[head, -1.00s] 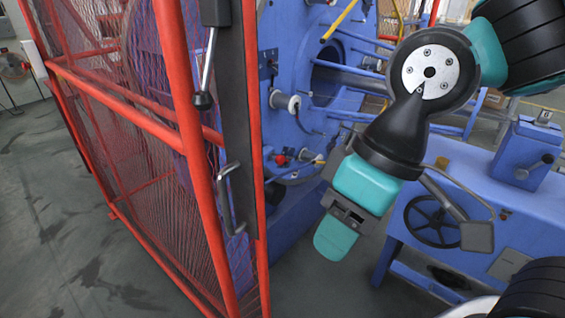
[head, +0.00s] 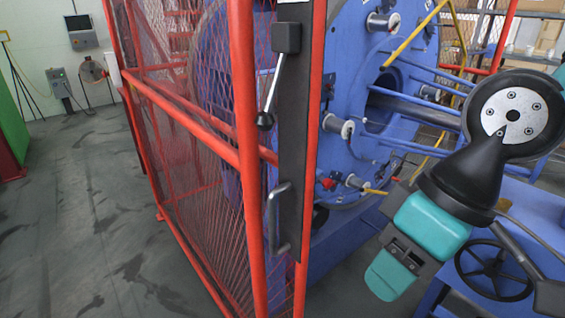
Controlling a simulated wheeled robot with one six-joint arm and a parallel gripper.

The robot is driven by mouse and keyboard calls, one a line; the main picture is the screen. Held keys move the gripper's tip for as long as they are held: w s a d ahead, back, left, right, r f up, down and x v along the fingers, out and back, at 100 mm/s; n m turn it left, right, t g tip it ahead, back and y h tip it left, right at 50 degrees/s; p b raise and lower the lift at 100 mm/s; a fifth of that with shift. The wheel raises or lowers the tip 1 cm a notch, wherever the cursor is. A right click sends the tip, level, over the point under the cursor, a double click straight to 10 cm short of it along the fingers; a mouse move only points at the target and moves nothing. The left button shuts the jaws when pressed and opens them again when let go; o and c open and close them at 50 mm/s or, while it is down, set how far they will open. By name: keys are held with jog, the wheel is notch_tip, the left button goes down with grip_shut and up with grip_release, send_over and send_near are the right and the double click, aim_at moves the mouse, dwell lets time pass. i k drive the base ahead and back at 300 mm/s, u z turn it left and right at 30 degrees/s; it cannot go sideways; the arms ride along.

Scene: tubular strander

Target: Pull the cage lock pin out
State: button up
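A small red knob (head: 327,183) sticks out low on the face of the blue round machine (head: 350,80), just right of the fence post. It may be the cage lock pin, but I cannot tell for sure at this size. My gripper (head: 388,278), teal and black, hangs pointing down and left, to the right of and lower in the picture than the knob. It appears apart from the machine face and touches nothing that I can see. Its fingers are seen from behind, so their opening is hidden.
A red mesh guard (head: 190,140) with a lever (head: 270,95) and a grab handle (head: 280,220) stands left of the machine face. White bobbins (head: 338,126) and a yellow bar (head: 415,33) project nearby. A handwheel (head: 493,270) is at lower right. Grey floor (head: 80,200) is clear at left.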

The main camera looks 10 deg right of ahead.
aim_at(327, 182)
jog(key=u, duration=0.05)
jog(key=k, duration=0.65)
jog(key=z, duration=0.9)
jog(key=i, duration=1.8)
jog(key=u, duration=0.8)
